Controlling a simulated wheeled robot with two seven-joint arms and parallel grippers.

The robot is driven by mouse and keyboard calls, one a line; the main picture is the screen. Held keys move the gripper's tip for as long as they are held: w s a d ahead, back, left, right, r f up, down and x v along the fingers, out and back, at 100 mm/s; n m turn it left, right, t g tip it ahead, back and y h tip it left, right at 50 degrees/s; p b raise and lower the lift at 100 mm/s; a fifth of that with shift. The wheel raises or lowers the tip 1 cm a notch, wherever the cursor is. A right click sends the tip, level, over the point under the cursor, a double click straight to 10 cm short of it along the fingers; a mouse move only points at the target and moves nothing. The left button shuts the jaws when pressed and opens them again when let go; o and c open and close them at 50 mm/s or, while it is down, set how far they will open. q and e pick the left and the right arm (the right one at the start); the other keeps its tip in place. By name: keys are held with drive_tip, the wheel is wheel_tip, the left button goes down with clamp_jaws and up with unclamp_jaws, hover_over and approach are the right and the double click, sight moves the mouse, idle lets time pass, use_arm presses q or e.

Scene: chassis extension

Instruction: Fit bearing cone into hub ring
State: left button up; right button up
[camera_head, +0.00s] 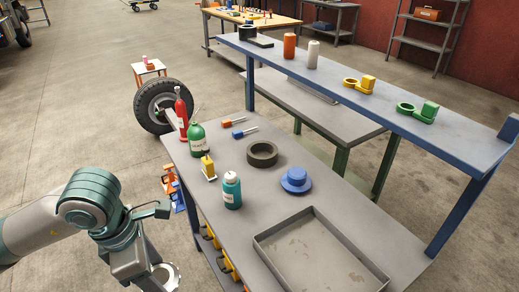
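A dark, thick ring (262,154), which looks like the hub ring, lies flat on the grey workbench top with its opening facing up. A blue, hat-shaped part (296,181) with a wide flange and raised round middle sits to its right and nearer; it may be the bearing cone. The two are apart. My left arm comes in at the lower left, beside the bench's left edge and well short of both parts. Its gripper fingers do not show. My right arm and gripper are not in view.
An empty grey tray (315,281) fills the bench's near right. Bottles stand along the left edge: red (181,113), green (197,142) and teal (232,191). Screwdrivers (244,132) lie behind. A raised blue shelf (385,101) runs along the far side.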

sight(165, 263)
use_arm(q)
drive_tip(key=m, duration=0.2)
drive_tip(key=w+m, duration=0.1)
drive_tip(key=m, duration=0.1)
drive_tip(key=m+g, duration=0.1)
drive_tip(key=m, duration=0.1)
drive_tip(key=shift+w+d+f, duration=0.15)
drive_tip(key=shift+w, duration=0.25)
drive_tip(key=m, duration=0.2)
drive_tip(key=w+m, duration=0.1)
drive_tip(key=m, duration=0.3)
drive_tip(key=shift+w+d+f+g, duration=0.15)
drive_tip(key=shift+w+g, duration=0.1)
drive_tip(key=shift+g, duration=0.15)
drive_tip(key=w+m, duration=0.1)
drive_tip(key=m, duration=0.2)
drive_tip(key=w+m+y, duration=0.1)
drive_tip(key=m, duration=0.3)
drive_tip(key=w+m, duration=0.1)
drive_tip(key=m, duration=0.3)
drive_tip(key=shift+a+f+g+y, duration=0.1)
drive_tip(key=shift+a+g+y, duration=0.1)
drive_tip(key=shift+g+y, duration=0.15)
